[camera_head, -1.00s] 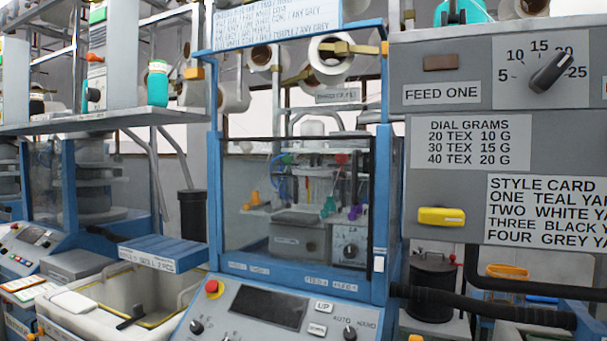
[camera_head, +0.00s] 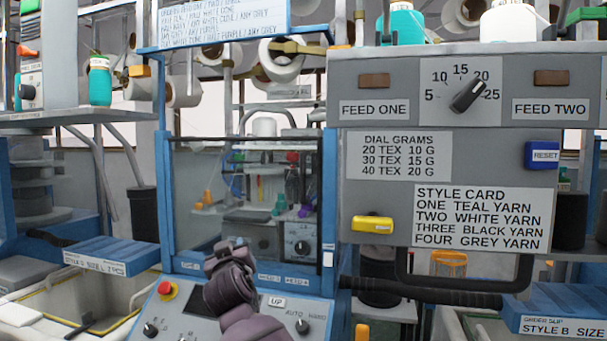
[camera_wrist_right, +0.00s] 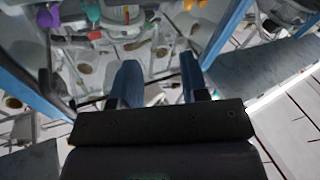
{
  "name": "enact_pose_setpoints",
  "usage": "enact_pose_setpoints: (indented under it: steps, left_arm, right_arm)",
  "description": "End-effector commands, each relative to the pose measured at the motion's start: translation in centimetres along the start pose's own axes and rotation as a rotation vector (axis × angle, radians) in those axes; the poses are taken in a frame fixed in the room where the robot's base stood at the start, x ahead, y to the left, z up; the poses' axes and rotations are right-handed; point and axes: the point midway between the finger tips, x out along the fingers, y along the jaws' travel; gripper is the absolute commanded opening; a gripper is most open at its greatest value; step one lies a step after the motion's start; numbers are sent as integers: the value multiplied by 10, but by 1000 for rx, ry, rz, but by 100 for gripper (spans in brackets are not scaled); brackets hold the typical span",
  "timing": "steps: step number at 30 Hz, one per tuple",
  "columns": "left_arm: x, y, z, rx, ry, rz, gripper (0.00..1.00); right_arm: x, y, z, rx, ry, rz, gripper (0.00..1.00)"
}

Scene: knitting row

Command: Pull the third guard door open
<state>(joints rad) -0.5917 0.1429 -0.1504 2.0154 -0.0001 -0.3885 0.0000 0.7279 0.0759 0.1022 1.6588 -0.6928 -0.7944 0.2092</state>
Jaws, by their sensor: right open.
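A clear guard door (camera_head: 190,200) in a blue frame stands at the centre of the head view and looks shut. Knitting parts and a dial show through it. A small white piece (camera_head: 328,259) sits on the frame's right post. One of my arms, seemingly the right, rises from the bottom centre in front of the door's lower edge; its fingertips are not clear there. In the right wrist view my right gripper (camera_wrist_right: 163,82) is open, with two blue-grey fingers apart and nothing between them. No door number is readable. My left gripper is not in view.
A sloped control panel (camera_head: 270,325) with a red button (camera_head: 167,290) lies below the door. A black padded bar (camera_head: 425,293) runs out to the right. A grey feed box (camera_head: 350,190) hangs at the right. A pale bin (camera_head: 110,300) stands at the lower left.

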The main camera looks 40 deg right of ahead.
Motion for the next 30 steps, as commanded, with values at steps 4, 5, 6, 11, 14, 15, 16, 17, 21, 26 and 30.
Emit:
enact_pose_setpoints:
  steps: [4, 5, 6, 11, 14, 15, 16, 17, 21, 26, 30]
  left_arm:
    - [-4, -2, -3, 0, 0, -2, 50]
    - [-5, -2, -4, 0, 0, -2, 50]
    - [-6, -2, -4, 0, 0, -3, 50]
    - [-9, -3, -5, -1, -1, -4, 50]
    - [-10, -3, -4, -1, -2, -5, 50]
    - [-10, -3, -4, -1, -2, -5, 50]
    - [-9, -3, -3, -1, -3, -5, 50]
    - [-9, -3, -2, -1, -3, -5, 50]
    - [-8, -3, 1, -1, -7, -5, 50]
    - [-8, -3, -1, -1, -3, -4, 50]
    - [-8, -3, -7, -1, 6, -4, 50]
  right_arm:
    - [21, 28, -64, 20, -36, 158, 41]
    - [24, 34, -74, 26, -50, 196, 41]
    - [28, 43, -88, 35, -69, 249, 41]
    - [29, 81, -130, 93, -164, 508, 41]
    - [21, 100, -140, 134, -217, 676, 41]
    - [17, 107, -141, 150, -232, 740, 41]
    - [14, 110, -141, 162, -242, 785, 41]
    - [11, 114, -140, 175, -250, 827, 41]
    - [-3, 124, -133, 225, -267, 977, 41]
    - [-7, 129, -128, 252, -265, 1033, 41]
    - [-1, 141, -125, 252, -265, 1036, 41]
